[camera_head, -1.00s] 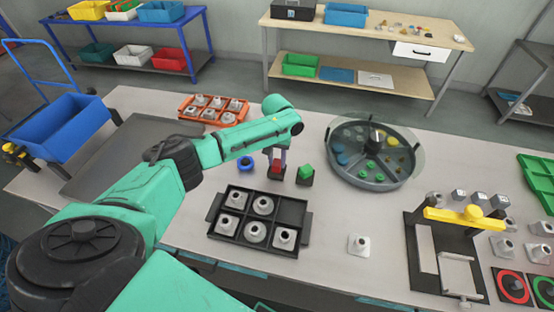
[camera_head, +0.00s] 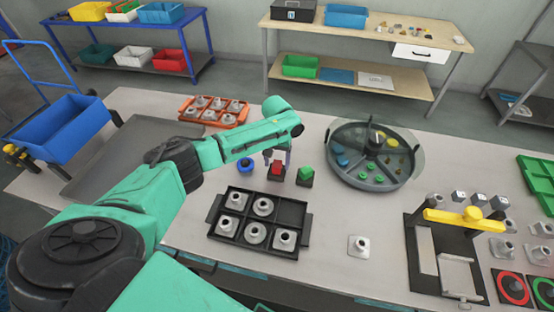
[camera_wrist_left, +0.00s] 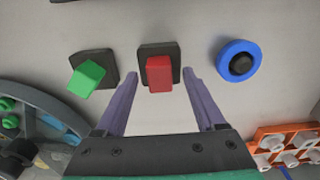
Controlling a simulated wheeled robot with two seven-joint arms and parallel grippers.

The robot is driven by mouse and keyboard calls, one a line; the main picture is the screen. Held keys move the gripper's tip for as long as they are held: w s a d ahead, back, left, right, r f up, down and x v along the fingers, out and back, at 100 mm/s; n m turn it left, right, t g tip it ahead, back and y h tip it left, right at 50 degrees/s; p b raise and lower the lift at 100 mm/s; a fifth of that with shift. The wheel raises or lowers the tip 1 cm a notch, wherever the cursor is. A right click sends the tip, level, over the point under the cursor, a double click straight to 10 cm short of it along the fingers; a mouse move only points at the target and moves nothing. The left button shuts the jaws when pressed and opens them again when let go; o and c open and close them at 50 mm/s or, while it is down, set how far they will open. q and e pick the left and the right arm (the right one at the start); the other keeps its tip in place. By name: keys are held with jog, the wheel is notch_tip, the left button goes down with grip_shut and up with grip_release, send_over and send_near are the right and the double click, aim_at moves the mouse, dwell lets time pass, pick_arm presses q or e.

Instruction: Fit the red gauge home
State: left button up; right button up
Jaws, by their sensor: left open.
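The red gauge (camera_head: 277,168) is a red block in a small black holder (camera_head: 277,178) on the table. In the left wrist view the red gauge (camera_wrist_left: 159,73) stands in its black holder (camera_wrist_left: 157,49), looking slightly turned against it. I cannot tell how deep it sits. My left gripper (camera_head: 278,157) is directly over it, pointing down. In the left wrist view the fingers of the left gripper (camera_wrist_left: 158,78) are open, one on each side of the red gauge, with gaps visible. My right gripper is not in view.
A green block (camera_head: 306,173) in a black holder stands close on the right. A blue ring (camera_head: 245,164) with a dark centre stands close on the left. A black tray (camera_head: 212,227) of metal parts lies in front. A round, divided dish (camera_head: 372,183) stands right.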

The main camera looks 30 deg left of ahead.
aim_at(277, 164)
pick_arm(q)
notch_tip(277, 164, up, 15)
jog(key=b, duration=0.3)
jog(key=shift+f, duration=0.2)
